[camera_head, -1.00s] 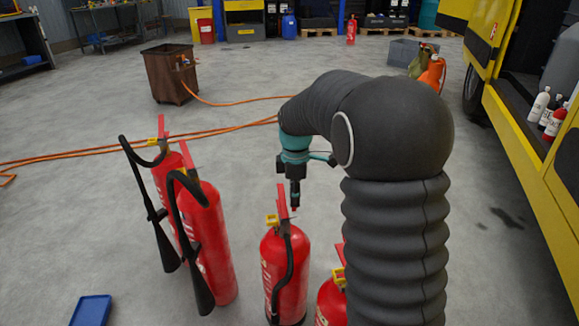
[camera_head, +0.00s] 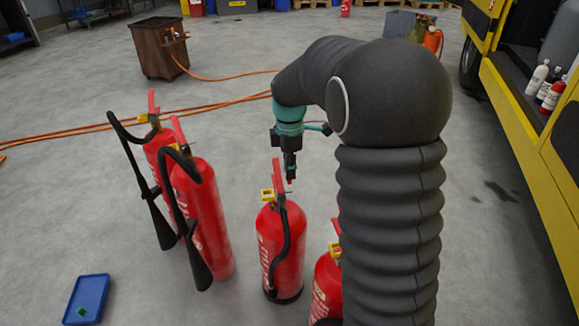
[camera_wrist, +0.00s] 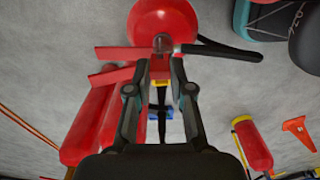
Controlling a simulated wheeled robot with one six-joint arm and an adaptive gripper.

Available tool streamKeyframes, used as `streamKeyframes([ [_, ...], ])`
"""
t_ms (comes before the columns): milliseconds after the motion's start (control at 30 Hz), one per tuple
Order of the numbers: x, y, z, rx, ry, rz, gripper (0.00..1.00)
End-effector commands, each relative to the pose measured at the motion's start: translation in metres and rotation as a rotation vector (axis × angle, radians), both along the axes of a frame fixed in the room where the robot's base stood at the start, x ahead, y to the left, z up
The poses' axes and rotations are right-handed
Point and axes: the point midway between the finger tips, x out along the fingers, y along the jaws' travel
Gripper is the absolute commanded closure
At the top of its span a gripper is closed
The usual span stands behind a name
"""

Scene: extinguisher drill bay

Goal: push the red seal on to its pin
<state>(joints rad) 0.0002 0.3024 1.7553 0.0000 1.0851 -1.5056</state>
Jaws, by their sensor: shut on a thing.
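My gripper (camera_head: 290,180) is above the handle of the middle red extinguisher (camera_head: 281,245). Its fingers are shut on the red seal (camera_wrist: 160,68) in the wrist view, and a small red tip of the seal (camera_head: 291,182) shows below the fingers in the head view. The extinguisher stands upright, with a raised red lever (camera_head: 277,176), a yellow part (camera_head: 267,196) at its neck and a black hose. The wrist view shows its red top (camera_wrist: 162,22) just beyond the fingertips. I cannot make out the pin, or whether the seal touches it.
Two taller red extinguishers (camera_head: 205,225) with black horns stand at the left. Another extinguisher (camera_head: 326,285) is partly hidden behind my arm. A blue tray (camera_head: 97,292) with a small green piece lies on the floor at front left. A yellow vehicle (camera_head: 530,150) stands at the right.

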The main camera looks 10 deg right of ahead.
Motion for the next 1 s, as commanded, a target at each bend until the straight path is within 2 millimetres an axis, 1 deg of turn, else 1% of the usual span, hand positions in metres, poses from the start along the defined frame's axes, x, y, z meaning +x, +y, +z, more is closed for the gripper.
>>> streamKeyframes([
  [100,0.0,0.0,-0.006,0.0,0.0,0.0,1.0],
  [1000,0.0,0.0,-0.036,0.0,0.0,0.0,1.0],
])
